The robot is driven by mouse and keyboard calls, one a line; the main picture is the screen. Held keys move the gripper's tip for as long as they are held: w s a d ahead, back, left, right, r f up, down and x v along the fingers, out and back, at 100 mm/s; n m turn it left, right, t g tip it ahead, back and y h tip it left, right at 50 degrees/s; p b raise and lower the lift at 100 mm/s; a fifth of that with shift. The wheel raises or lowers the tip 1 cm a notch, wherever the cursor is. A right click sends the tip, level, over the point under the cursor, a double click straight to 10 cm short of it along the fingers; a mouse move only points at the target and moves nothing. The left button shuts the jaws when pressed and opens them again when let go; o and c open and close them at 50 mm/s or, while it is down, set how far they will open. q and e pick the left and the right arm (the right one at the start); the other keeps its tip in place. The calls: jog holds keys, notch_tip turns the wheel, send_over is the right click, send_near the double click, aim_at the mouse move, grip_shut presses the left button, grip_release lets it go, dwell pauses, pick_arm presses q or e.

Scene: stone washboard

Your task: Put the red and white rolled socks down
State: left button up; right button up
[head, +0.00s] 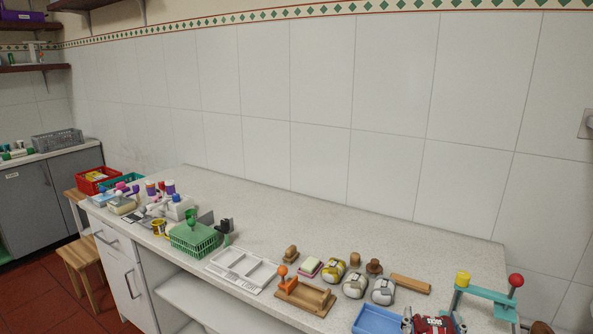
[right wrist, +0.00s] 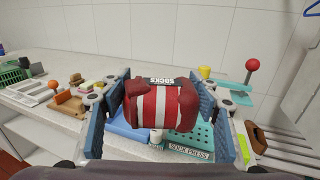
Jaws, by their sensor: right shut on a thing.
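The red and white rolled socks (right wrist: 162,108), with a dark "SOCKS" band, sit between the two blue-grey fingers of my right gripper (right wrist: 165,100), which is shut on them. In the head view the red roll (head: 434,325) shows at the bottom edge with the right gripper partly cut off. Behind and below it in the wrist view is a teal perforated plate labelled "SOCK PRESS" (right wrist: 190,154), with a blue tray (right wrist: 125,131) to its left. The socks hide part of both, and I cannot tell their height above them. My left gripper is not in view.
The teal press frame (head: 486,293) with yellow and red knobs stands at the right. The back of the counter (head: 330,225) is clear.

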jog(key=s+a+f+n+y+b, duration=0.1)
jog(key=s+a+f+n+y, duration=0.2)
jog(key=s+a, duration=0.4)
jog(key=w+d+r+m+g+h+p, duration=0.1)
jog(key=w+d+r+m+h+p, duration=0.1)
jog(key=w+d, duration=0.5)
jog(key=w+d+r+m+g+h+p, duration=0.1)
jog(key=w+d+r+m+h, duration=0.3)
jog(key=d, duration=0.7)
jog(key=w+r+h+p, duration=0.1)
jog(key=w+r+h, duration=0.1)
jog(key=w+r, duration=0.2)
jog(key=shift+r+m+h, duration=0.2)
jog(key=shift+m+h, duration=0.1)
jog(key=shift+m, duration=0.1)
jog(key=shift+f, duration=0.1)
notch_tip(320, 180, down, 19)
jog(key=shift+f+b, duration=0.2)
jog(key=shift+b, duration=0.85)
